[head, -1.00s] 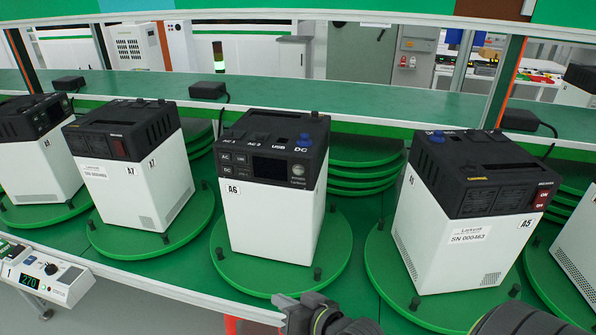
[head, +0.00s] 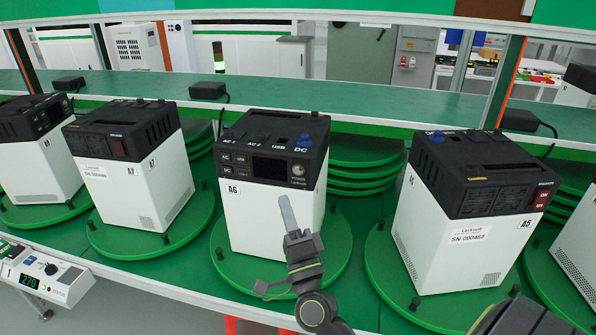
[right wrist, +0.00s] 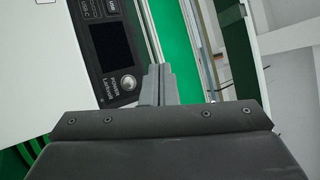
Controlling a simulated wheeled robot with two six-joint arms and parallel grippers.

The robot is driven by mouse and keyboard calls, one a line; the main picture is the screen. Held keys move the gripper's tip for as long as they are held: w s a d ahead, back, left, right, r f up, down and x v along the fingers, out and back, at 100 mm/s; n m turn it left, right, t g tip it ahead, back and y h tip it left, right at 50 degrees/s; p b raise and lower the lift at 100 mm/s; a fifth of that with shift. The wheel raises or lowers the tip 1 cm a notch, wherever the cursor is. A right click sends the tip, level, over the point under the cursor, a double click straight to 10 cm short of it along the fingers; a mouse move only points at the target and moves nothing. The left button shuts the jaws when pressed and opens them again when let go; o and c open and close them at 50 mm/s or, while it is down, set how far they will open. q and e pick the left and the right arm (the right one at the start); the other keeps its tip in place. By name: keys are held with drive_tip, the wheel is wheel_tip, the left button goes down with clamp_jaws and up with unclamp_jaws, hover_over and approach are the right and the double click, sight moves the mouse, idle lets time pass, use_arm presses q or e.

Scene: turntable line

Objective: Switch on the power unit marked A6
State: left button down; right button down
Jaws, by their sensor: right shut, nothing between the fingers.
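The power unit marked A6 (head: 262,215) is a white box with a black top, upright on a green round turntable (head: 325,262). Its front panel has a dark screen (head: 270,168), several small buttons at the left and a round silver POWER button (head: 298,170) at the right. The screen looks dark. In the right wrist view the POWER button (right wrist: 128,83) is just left of the fingers. My right gripper (head: 287,212) is shut and empty, its fingers pointing up in front of the A6 front face, below the button. No touch is visible. My left gripper is not in view.
The unit marked A7 (head: 140,195) stands on a turntable at the left, A5 (head: 465,245) on one at the right. Black adapters sit on the green shelf (head: 300,100) behind. A small control box (head: 45,275) is at the front left edge.

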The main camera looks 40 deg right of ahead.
idle(0.3)
drive_tip(key=p, duration=0.1)
approach(293, 163)
wheel_tip(293, 163, up, 3)
drive_tip(key=w+a, duration=0.1)
drive_tip(key=w, duration=0.1)
drive_tip(key=shift+w+d+f, duration=0.15)
drive_tip(key=shift+w+d, duration=0.35)
drive_tip(key=shift+w, duration=0.3)
drive_tip(key=shift+w+d, duration=0.1)
drive_tip(key=shift+d, duration=0.05)
idle(1.3)
drive_tip(key=shift+w+d, duration=0.15)
drive_tip(key=shift+d, duration=0.05)
drive_tip(key=shift+w+d, duration=0.2)
idle(0.8)
drive_tip(key=shift+s+a, duration=0.1)
drive_tip(key=shift+s+a+p, duration=0.35)
drive_tip(key=shift+s+a, duration=0.05)
drive_tip(key=shift+a, duration=0.05)
